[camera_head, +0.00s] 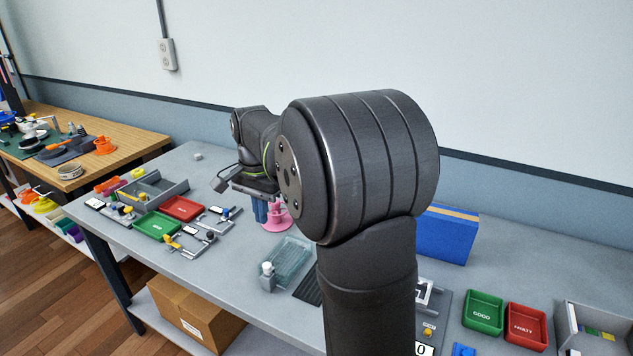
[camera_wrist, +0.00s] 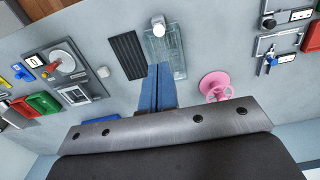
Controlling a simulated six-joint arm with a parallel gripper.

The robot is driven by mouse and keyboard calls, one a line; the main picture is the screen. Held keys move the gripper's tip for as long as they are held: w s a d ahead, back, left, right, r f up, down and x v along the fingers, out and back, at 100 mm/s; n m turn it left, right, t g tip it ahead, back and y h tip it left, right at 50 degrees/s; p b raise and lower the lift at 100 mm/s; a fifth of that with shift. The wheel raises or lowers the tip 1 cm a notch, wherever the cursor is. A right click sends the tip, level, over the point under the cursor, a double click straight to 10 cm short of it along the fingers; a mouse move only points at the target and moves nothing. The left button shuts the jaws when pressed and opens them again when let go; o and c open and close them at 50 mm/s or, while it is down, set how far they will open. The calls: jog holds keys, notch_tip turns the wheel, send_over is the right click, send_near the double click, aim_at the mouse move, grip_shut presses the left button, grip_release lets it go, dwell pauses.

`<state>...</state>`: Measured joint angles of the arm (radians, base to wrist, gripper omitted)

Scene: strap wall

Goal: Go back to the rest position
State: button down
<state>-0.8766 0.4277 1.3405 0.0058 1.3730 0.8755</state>
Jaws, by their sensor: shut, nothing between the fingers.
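My gripper (camera_wrist: 162,88) has two blue fingers that lie side by side, shut with nothing between them. In the wrist view the fingers point toward a clear glass-like block (camera_wrist: 180,58) with a white knob at one end. In the head view my gripper (camera_head: 267,213) hangs above the grey table (camera_head: 215,262), near a pink spool-like stand (camera_head: 277,222). I cannot tell the exact height of the fingertips over the table. My arm hides part of the table in the head view.
A dark ribbed pad (camera_wrist: 128,55) lies beside the clear block. Green (camera_head: 484,313) and red (camera_head: 526,325) trays sit at the right. More trays and a grey open box (camera_head: 158,187) stand at the left. A blue box (camera_head: 447,236) stands behind my arm. A cardboard box (camera_head: 195,312) is below.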

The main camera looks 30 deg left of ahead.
aim_at(267, 264)
notch_tip(267, 264, down, 14)
jog(key=shift+r, duration=0.1)
dwell(0.4)
